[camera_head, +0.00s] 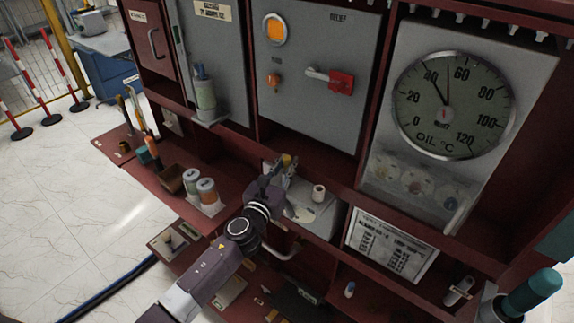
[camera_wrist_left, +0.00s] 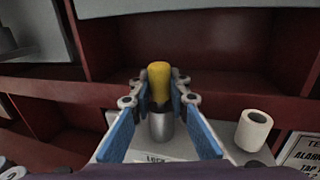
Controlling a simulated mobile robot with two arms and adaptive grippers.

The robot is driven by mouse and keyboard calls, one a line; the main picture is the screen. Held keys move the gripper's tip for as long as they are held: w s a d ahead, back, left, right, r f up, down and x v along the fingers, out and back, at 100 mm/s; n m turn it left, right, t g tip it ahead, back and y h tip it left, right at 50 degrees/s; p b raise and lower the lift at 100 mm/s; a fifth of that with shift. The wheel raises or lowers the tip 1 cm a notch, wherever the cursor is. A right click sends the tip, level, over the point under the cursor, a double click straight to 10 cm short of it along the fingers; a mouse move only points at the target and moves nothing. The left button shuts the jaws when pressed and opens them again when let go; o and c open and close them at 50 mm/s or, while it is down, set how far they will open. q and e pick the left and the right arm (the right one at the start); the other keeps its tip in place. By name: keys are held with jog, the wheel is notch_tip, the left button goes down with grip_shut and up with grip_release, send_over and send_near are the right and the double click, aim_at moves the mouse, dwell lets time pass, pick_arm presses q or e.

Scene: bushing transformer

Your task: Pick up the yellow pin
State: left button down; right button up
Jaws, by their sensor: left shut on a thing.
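The yellow pin (camera_wrist_left: 159,72) stands upright between the fingers of my left gripper (camera_wrist_left: 158,100) in the left wrist view. Its lower part is a grey metal cylinder (camera_wrist_left: 161,126). The gripper is shut on it, with a blue-padded finger on each side. In the head view the pin's yellow top (camera_head: 287,160) shows small at the tips of my left gripper (camera_head: 280,174), over a grey ledge (camera_head: 327,222). Whether the pin's base touches the ledge cannot be told. My right gripper cannot be made out.
A white hollow cylinder (camera_head: 319,193) stands on the ledge right of the gripper. Two lidded cans (camera_head: 207,191) stand to the left. The dark red cabinet frame and a large oil gauge (camera_head: 453,104) rise behind. A labelled plate (camera_head: 391,245) is at the right.

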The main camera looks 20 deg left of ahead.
pick_arm(q)
notch_tip(320, 180, up, 9)
jog(key=p, duration=0.3)
jog(key=shift+f, duration=0.1)
notch_tip(320, 180, up, 10)
jog(key=shift+r+p, duration=0.25)
jog(key=shift+p, duration=0.1)
